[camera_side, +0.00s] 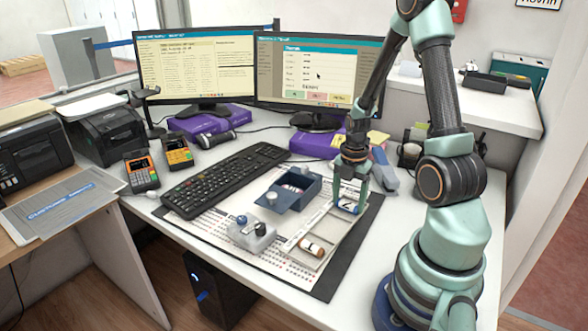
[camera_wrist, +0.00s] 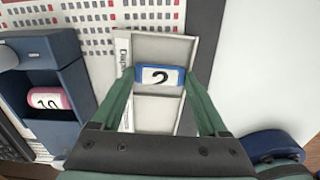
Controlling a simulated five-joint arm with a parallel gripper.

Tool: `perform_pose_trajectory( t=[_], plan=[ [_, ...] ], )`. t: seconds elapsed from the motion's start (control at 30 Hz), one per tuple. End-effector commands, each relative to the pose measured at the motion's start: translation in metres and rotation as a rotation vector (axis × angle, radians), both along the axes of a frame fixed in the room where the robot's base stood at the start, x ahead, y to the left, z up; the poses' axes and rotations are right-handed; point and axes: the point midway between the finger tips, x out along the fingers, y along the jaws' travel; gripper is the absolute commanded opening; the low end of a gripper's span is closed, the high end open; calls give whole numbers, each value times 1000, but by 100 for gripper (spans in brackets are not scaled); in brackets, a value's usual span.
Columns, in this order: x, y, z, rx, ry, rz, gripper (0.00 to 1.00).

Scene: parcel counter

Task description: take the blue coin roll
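The blue coin roll (camera_wrist: 160,76), with a white band marked 2, lies crosswise in the far compartment of the light tray (camera_wrist: 183,120). In the side view the blue roll (camera_side: 347,207) is at the tray's far right end, under my gripper (camera_side: 349,196). My gripper's two green fingers (camera_wrist: 160,80) stand on either side of the roll, at its two ends. They look spread, with a thin gap to the roll; contact is hard to make out.
A brown-and-white roll (camera_side: 312,247) lies in the tray's near part. A dark blue open box (camera_side: 297,205) left of the tray holds a pink roll (camera_wrist: 48,100).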

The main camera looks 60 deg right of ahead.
Motion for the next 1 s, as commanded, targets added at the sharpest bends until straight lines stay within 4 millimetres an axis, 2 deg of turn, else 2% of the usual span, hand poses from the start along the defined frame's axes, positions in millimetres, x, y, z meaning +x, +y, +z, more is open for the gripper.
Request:
perform_pose_trajectory(
  t=[0.03, 0.07, 0.37, 0.57, 0.77, 1.0],
  plan=[
    [0, 0, 0, 0, 0, 0, 20],
    [0, 0, 0, 0, 0, 0, 8],
    [0, 0, 2, -1, -1, 0, 8],
    [1, -1, 14, -3, -3, 0, 8],
    [2, -1, 47, -5, -7, 0, 8],
    [2, -2, 113, -8, -10, 0, 8]
  ],
)
